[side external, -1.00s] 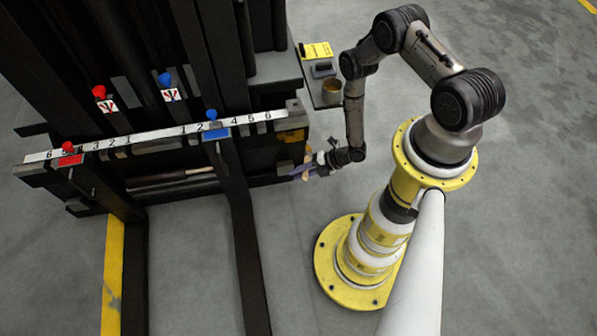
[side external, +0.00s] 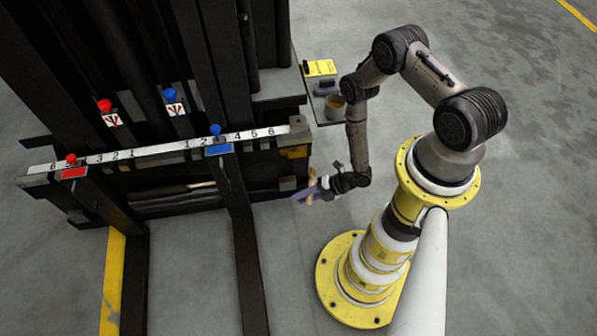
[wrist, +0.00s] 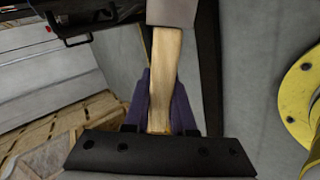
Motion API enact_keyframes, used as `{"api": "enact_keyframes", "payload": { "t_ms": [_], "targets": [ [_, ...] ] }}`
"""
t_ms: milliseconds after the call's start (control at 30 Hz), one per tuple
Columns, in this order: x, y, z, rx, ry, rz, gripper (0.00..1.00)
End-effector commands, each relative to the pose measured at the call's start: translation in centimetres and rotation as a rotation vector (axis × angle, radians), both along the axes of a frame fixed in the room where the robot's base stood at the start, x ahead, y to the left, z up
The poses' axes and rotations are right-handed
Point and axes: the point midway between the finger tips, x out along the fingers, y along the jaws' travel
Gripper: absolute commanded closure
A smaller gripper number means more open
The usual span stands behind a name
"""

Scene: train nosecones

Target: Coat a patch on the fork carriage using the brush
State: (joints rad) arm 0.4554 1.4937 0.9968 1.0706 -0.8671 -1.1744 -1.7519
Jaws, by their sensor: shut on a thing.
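The fork carriage (side external: 270,170) is the dark crossbar structure on the left in the side view, with a white numbered scale along its top. My gripper (side external: 308,193), with purple fingers, is just off the carriage's right end in that view. In the wrist view my gripper (wrist: 158,98) is shut on the brush (wrist: 165,75) by its pale wooden handle. The brush's grey metal collar shows at the top edge, and its bristles are out of frame. In the side view the brush is only a small tan bit. I cannot make out a coated patch.
Red and blue knobs stand along the carriage. Two dark forks reach forward over the floor. In the wrist view a wooden pallet (wrist: 50,140) lies left.

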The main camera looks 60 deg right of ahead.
Motion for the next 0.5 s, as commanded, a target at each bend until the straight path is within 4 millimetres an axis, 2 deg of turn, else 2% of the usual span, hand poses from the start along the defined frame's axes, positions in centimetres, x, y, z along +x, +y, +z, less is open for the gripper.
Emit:
{"api": "enact_keyframes", "payload": {
  "t_ms": [367,500],
  "targets": [
    [-0.1,0.1,0.0,-0.031,0.041,0.007,1.0],
    [-1.5,-0.9,-2.2,-0.1,0.128,0.011,1.0]
  ]
}}
